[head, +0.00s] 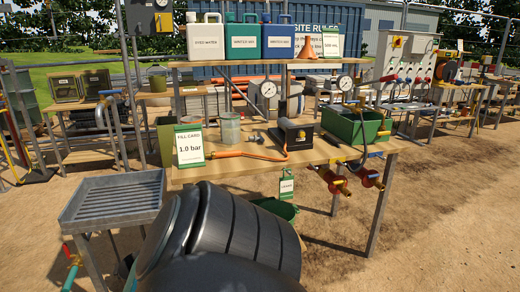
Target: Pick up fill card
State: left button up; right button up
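The fill card (190,147) is a white card with a green edge that reads "FILL CARD 1.0 bar". It stands upright at the front left corner of the wooden bench top (240,172). Neither of my grippers shows in the head view, so nothing is seen touching the card.
A grey slatted tray (115,198) stands front left. A large dark ribbed shape fills the lower middle.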

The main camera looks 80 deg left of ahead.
aim_at(188, 138)
jog(key=u, duration=3.1)
jog(key=i+j+z, duration=0.25)
jog(key=i, duration=0.25)
jog(key=i+j+z, duration=0.25)
jog(key=i, duration=0.2)
jog(key=i+j+z, duration=0.25)
jog(key=i, duration=0.2)
